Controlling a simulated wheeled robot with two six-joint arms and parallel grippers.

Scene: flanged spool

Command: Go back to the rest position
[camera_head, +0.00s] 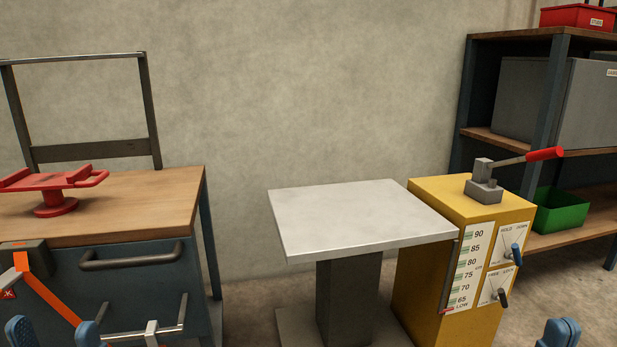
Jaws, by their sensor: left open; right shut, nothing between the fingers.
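My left gripper (54,333) shows at the bottom left edge, its two blue fingertips apart and nothing seen between them. It is in front of the workbench's blue front. My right gripper (558,333) shows at the bottom right edge, with its blue fingertips close together, shut and empty. It is low, to the right of the yellow cabinet. Both grippers are mostly cut off by the picture's lower edge, and neither is seen holding anything.
A grey-topped pedestal table (360,215) stands empty in the middle. Beside it is a yellow cabinet (425,270) with a red-handled lever (545,154). A wooden workbench (140,205) on the left carries a red fixture (56,200). A shelf (590,232) stands right.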

